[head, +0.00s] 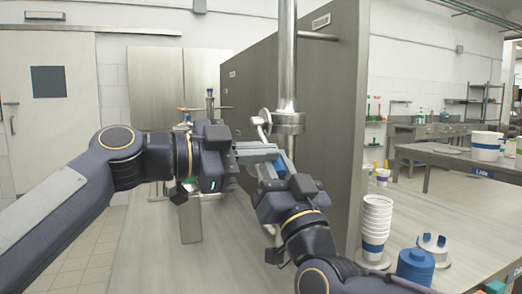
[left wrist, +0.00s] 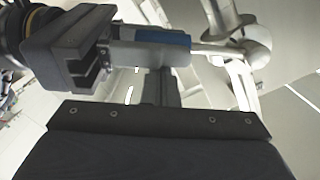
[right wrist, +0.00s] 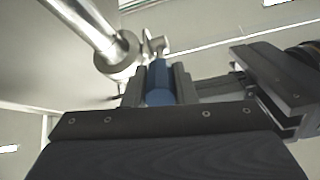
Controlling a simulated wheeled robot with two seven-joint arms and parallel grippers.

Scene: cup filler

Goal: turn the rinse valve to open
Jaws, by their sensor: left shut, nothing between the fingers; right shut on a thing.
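The rinse valve has a blue handle (right wrist: 158,85), seen in the right wrist view between my right gripper's fingers; it also shows in the left wrist view (left wrist: 165,38). My right gripper (head: 272,170) is shut on this handle, just below the metal pipe's flange (head: 288,123). My left gripper (head: 272,151) is shut and empty; its fingers lie close beside the right gripper's fingers. In the left wrist view the left fingers (left wrist: 156,85) are together near the right gripper. In the head view the grippers hide most of the handle.
A tall steel panel (head: 305,75) stands behind the pipe (head: 287,50). A white tub (head: 487,144) is on a farther table.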

